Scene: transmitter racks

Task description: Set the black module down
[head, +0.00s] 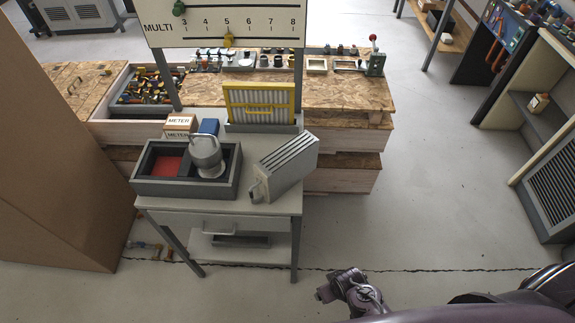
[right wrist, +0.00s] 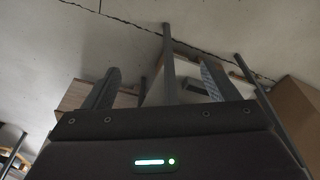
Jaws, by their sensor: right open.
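I see no clearly black module on the tabletop. A grey block with dark slots along its top (head: 287,165) rests at an angle on the right side of the small grey table (head: 270,208). A dark two-compartment tray (head: 185,188) stands at the left of the table, with a red floor showing in its left compartment. A grey rounded object with a handle (head: 207,155) sits at its right compartment. My right gripper (right wrist: 158,85) is open and empty, low in front of the table, apart from everything on it. My left gripper is not in view.
A yellow-framed rack (head: 260,101) and boxes marked METER (head: 179,121) stand at the table's back. A dark flat item (head: 240,240) lies on the lower shelf. A large brown box (head: 62,170) stands left. The floor right of the table is free.

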